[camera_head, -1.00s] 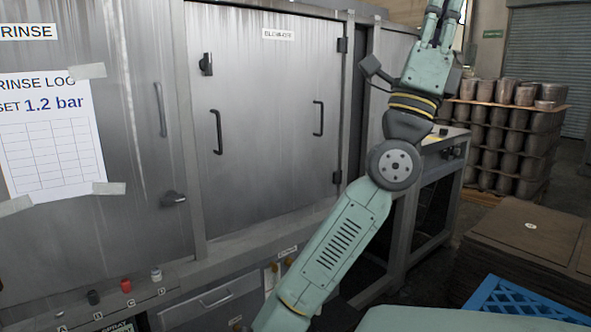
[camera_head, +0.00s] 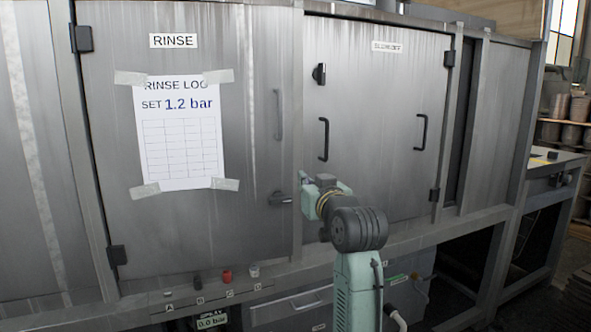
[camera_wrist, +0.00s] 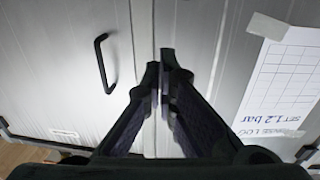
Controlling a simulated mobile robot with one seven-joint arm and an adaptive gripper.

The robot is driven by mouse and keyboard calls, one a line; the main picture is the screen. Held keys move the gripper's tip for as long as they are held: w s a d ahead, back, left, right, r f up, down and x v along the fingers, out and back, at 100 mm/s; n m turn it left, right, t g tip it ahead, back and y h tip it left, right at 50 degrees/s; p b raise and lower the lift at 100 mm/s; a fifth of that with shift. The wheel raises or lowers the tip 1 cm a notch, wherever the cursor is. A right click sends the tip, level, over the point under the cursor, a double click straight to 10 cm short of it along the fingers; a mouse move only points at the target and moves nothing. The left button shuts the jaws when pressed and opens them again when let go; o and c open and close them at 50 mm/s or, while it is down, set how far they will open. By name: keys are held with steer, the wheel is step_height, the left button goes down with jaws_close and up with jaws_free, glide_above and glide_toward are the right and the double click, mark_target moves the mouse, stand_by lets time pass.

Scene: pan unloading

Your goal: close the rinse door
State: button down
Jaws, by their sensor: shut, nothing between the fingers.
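The rinse door (camera_head: 240,130) is a grey metal door with a RINSE label and a taped log sheet. It looks flush with its frame, though a small gap cannot be ruled out. Its dark latch lever (camera_head: 282,199) lies horizontal at the right edge, below a grey vertical handle (camera_head: 278,115). My gripper (camera_head: 303,178) is in front of the post right of the door, close to the latch. In the wrist view the fingers (camera_wrist: 165,65) are together and empty, over the door's seam. The latch cannot be made out there; contact cannot be told.
A neighbouring door (camera_head: 385,120) on the right has a black handle (camera_head: 324,139) and an upright latch (camera_head: 319,74). Below the rinse door is a ledge with several knobs, one red (camera_head: 227,276). A pressure display (camera_head: 211,320) reads 0.0 bar.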

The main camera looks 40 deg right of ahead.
mark_target(290, 168)
steer(key=p+x, duration=0.2)
steer(key=x, duration=0.8)
steer(key=shift+p, duration=0.3)
steer(key=shift+p+x, duration=0.6)
steer(key=shift+x, duration=1)
steer(key=shift+s, duration=0.1)
